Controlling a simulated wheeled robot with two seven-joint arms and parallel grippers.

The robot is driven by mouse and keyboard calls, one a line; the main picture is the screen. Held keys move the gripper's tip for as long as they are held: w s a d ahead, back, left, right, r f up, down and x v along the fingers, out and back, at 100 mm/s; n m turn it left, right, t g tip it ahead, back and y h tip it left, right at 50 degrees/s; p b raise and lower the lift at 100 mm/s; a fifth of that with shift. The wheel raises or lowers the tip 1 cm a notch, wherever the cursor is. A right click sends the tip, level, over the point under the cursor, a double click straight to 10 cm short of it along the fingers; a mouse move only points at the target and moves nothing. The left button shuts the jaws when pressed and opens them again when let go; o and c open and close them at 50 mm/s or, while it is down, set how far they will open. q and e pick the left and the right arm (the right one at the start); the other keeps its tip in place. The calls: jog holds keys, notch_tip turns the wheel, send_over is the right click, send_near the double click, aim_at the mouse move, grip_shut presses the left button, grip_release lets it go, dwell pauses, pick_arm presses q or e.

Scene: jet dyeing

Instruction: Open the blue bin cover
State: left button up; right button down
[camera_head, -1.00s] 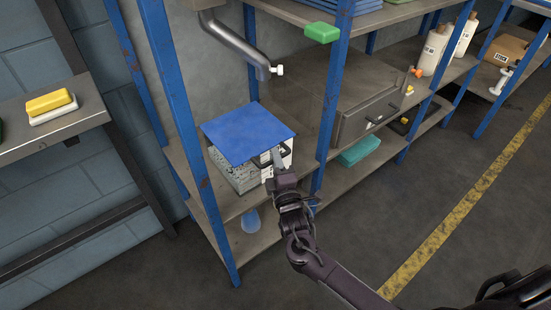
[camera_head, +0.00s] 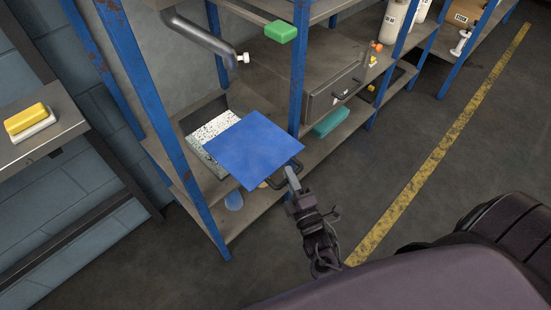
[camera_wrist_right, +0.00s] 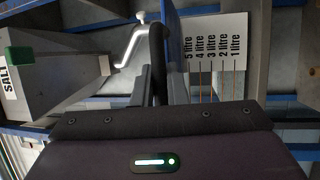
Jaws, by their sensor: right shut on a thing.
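The blue bin cover (camera_head: 252,150) is a flat square panel on the lower shelf of the blue-post rack, seen from above in the head view. A white, black-speckled surface (camera_head: 216,129) of the bin shows at its left. A black handle (camera_head: 284,182) sits at the cover's front right corner. My right gripper (camera_head: 292,180) reaches it from the front and is shut on it. In the right wrist view the black handle (camera_wrist_right: 157,62) stands between my fingers (camera_wrist_right: 158,88), beside a blue panel (camera_wrist_right: 177,60). My left gripper is not in view.
Blue posts (camera_head: 154,115) stand left and right of the bin. A grey metal pipe (camera_head: 200,38) hangs above it. A grey drawer unit (camera_head: 333,95) is at right, with a teal block (camera_head: 331,122) below. The floor (camera_head: 380,150) in front is clear.

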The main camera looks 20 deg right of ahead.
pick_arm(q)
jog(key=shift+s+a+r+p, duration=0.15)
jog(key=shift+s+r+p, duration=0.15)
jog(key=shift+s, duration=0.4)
pick_arm(e)
jog(key=shift+s+d, duration=0.25)
jog(key=shift+s, duration=0.45)
jog(key=shift+s+d, duration=0.2)
jog(key=shift+s, duration=0.45)
jog(key=c, duration=1.5)
grip_release()
jog(key=shift+o, duration=0.2)
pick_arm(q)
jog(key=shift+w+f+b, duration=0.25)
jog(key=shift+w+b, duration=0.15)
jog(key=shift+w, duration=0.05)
pick_arm(e)
jog(key=s+f, duration=0.1)
jog(key=s, duration=0.6)
jog(key=shift+s+a+f, duration=0.2)
jog(key=shift+s+f, duration=0.05)
jog(key=shift+s, duration=0.05)
